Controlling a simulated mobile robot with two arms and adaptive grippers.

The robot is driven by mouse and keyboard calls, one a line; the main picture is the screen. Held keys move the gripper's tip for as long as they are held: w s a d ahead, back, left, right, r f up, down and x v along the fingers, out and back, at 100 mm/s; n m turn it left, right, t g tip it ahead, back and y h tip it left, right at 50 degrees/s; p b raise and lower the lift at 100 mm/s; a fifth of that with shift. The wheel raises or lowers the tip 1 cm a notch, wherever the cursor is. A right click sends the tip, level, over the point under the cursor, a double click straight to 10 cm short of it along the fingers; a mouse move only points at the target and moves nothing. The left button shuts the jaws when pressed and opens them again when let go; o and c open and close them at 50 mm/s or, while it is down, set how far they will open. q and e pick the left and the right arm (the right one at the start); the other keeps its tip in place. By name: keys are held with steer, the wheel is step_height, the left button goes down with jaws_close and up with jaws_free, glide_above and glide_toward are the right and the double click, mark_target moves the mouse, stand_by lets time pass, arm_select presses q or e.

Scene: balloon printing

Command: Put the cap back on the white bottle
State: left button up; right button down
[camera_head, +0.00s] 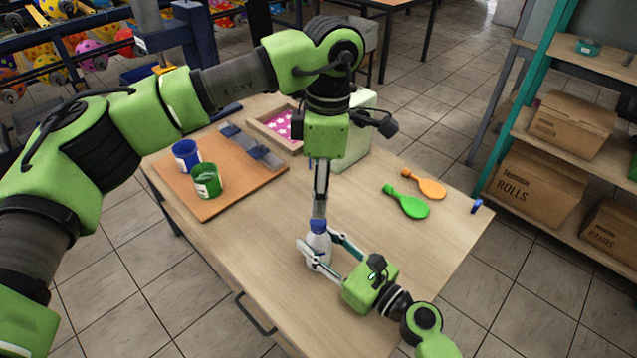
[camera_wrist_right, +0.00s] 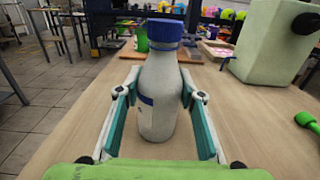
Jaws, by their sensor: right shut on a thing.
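The white bottle (camera_head: 318,247) stands upright on the table, with a blue cap (camera_head: 319,226) on its top. In the right wrist view the bottle (camera_wrist_right: 158,95) is close up and the blue cap (camera_wrist_right: 165,32) sits on its neck, looking level. My right gripper (camera_head: 322,253) is shut around the bottle's body, one finger on each side. My left gripper (camera_head: 319,215) points straight down, its fingertips appearing at or just above the cap. Its fingers are seen edge-on, so their gap is hidden. It does not show in the right wrist view.
A small blue object (camera_head: 476,206) is at the right table edge. Blue (camera_head: 186,156) and green (camera_head: 207,181) cans stand on a brown board (camera_head: 225,205). A pale box (camera_head: 356,140) stands behind my left gripper.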

arm_select(q)
steer(key=n, duration=0.3)
steer(key=shift+r+n, duration=0.1)
steer(key=shift+n, duration=0.2)
steer(key=n, duration=0.4)
steer(key=shift+r+n, duration=0.1)
steer(key=shift+n, duration=0.3)
steer(key=n, duration=0.3)
steer(key=shift+r, duration=0.1)
steer(key=n, duration=0.5)
steer(key=shift+r+h, duration=0.15)
steer(key=shift+h, duration=0.15)
steer(key=n, duration=0.5)
steer(key=shift+r, duration=0.15)
steer(key=n, duration=0.3)
steer(key=shift+r+n, duration=0.1)
steer(key=shift+n, duration=0.3)
steer(key=n, duration=0.6)
steer(key=shift+a+r+n+t, duration=0.1)
steer(key=shift+r+n+t, duration=0.1)
steer(key=shift+n+t, duration=0.15)
steer(key=shift+f, duration=4.05)
